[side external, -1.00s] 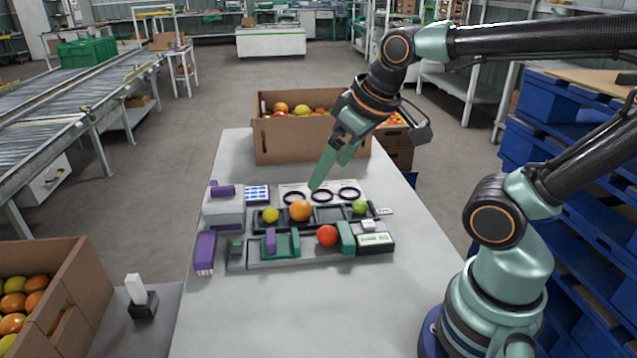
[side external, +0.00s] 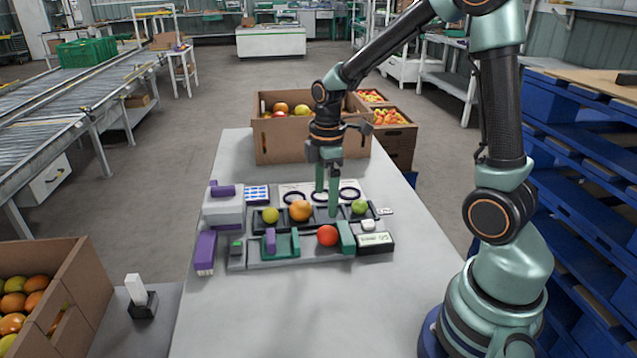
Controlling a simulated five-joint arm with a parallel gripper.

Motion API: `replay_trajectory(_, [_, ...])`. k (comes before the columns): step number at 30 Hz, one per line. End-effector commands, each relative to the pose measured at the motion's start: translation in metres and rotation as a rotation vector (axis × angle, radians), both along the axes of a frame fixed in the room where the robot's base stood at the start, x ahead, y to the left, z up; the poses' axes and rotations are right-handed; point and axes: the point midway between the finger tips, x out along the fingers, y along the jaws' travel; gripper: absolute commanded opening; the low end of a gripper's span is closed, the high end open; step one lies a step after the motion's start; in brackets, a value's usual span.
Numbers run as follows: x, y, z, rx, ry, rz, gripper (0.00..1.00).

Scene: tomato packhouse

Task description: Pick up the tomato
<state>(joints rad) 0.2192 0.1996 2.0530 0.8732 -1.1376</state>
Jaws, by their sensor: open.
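A red tomato (side external: 327,236) sits on the grey front rack, beside a green block on its right. An orange fruit (side external: 300,210), a yellow one (side external: 270,215) and a green one (side external: 359,207) sit in the dark tray (side external: 342,225) behind it. These may be tomatoes of other ripeness; I cannot tell. My gripper (side external: 326,202) points straight down with its green fingers apart and nothing between them. Its fingertips are above or behind the red tomato, between the orange and green fruits. I cannot tell their exact height over the tray.
Purple and grey devices (side external: 222,207) stand at the left of the rack, and a small display box (side external: 375,243) at its right. A cardboard box of fruit (side external: 285,140) stands at the table's back. The front of the table (side external: 300,310) is clear.

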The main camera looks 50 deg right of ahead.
Motion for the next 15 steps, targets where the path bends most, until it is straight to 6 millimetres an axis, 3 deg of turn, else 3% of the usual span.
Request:
replay_trajectory(6, [-0.001, 0.000, -0.038, 0.001, 0.005, -0.002, 0.98])
replay_trajectory(15, [-0.002, -0.002, -0.061, 0.001, 0.003, -0.004, 0.98])
